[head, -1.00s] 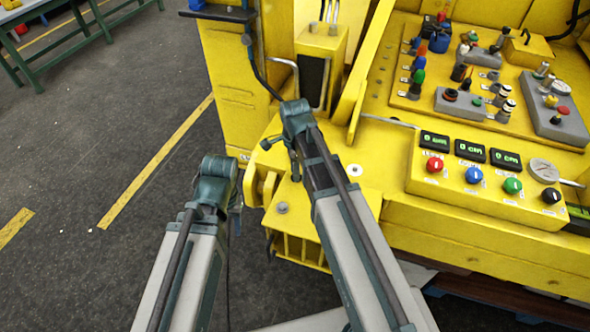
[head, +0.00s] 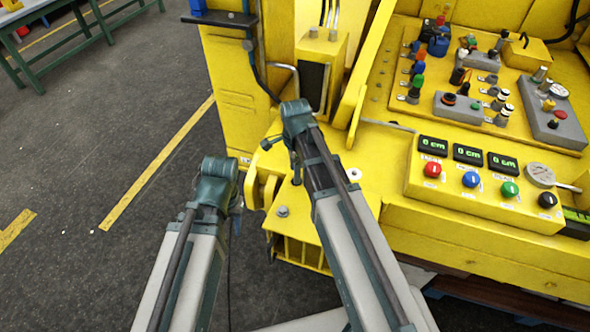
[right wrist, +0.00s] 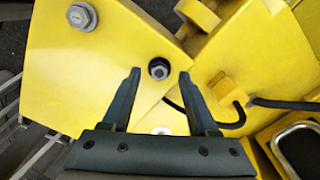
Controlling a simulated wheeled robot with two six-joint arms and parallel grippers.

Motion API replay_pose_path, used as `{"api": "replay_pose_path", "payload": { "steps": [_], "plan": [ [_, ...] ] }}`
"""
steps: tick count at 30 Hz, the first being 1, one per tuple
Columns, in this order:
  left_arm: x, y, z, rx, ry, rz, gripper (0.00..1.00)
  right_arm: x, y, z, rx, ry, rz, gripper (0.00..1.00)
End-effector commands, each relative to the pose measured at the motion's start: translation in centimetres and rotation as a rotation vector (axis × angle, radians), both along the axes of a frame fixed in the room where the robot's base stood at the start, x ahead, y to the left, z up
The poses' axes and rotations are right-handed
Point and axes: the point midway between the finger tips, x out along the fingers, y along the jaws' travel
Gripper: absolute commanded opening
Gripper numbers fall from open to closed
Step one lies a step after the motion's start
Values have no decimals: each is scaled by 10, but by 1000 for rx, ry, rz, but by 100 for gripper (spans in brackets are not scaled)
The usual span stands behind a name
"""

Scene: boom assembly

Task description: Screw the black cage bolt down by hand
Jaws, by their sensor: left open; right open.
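My right gripper (right wrist: 159,77) is open, with one fingertip on each side of the bolt and a gap to both. Whether the tips reach down to its depth, I cannot tell. In the head view my right gripper (head: 295,170) points down at the plate, and my wrist largely hides the bolt. My left gripper (head: 236,205) hangs left of the plate, open and empty, its fingers mostly hidden.
A larger silver bolt (right wrist: 81,16) stands on the plate, and a black cable (right wrist: 285,103) runs at the right. A control box (head: 485,185) with coloured knobs and displays reading 0 cm is at the right. A yellow post (head: 320,75) rises behind my right wrist.

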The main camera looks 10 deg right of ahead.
Motion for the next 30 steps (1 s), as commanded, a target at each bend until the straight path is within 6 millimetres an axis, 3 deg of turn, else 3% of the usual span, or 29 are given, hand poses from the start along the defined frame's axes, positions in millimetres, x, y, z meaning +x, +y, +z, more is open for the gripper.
{"api": "replay_pose_path", "payload": {
  "steps": [1,19,24,30],
  "plan": [
    [0,0,13,0,0,0,50,0,0,13,0,0,0,60],
    [0,0,104,-2,-1,12,50,1,0,104,0,-1,0,60],
    [0,0,118,-2,0,13,50,1,0,119,0,-1,0,60],
    [0,0,120,-2,0,14,50,1,0,120,0,-1,0,60]
  ]
}}
